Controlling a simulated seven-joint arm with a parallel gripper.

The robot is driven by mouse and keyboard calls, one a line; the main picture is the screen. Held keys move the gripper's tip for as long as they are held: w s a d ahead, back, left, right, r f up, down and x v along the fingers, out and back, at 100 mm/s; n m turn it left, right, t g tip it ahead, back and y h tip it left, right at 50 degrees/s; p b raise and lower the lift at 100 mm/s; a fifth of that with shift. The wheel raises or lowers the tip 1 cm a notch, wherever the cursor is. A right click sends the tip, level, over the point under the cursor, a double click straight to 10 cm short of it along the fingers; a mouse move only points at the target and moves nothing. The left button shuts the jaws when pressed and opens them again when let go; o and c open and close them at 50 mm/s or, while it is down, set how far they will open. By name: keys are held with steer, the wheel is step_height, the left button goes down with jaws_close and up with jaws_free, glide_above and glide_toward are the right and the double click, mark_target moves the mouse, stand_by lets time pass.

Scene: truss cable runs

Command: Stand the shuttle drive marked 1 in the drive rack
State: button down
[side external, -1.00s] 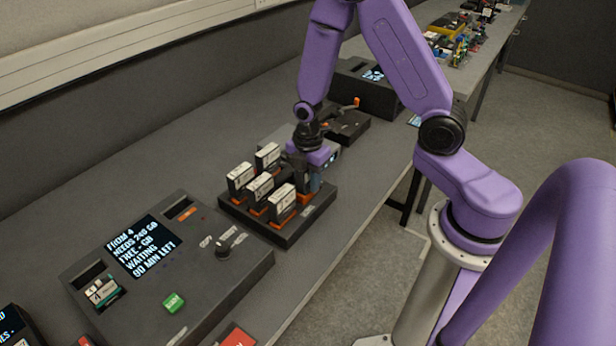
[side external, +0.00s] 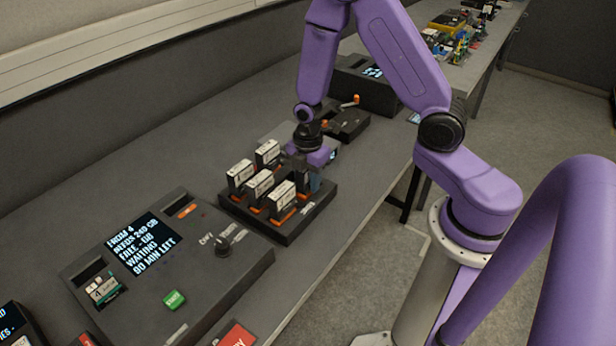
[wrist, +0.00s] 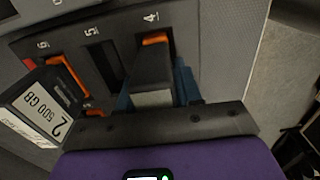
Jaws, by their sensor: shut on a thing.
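My gripper (wrist: 153,98) is shut on a dark drive (wrist: 153,72), with a blue finger on either side of it. The drive is upright at the position marked 4 of the black drive rack (wrist: 102,22), beside an orange strip. Its label faces away, so I cannot read its number, nor tell whether it is fully down in the slot. In the side view my gripper (side external: 311,176) is over the back right part of the rack (side external: 287,236), partly hidden by the drives.
Several labelled drives (side external: 260,187) stand in the rack; one marked 2, 500 GB (wrist: 32,112) is close left in the wrist view. Slot 5 (wrist: 103,68) looks empty. A console with a screen (side external: 144,243) lies left of the rack, a black device (side external: 347,122) behind it.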

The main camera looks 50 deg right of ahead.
steer(key=shift+f, duration=0.1)
stand_by(0.3)
steer(key=shift+c, duration=1.8)
jaws_free()
steer(key=shift+r, duration=3.75)
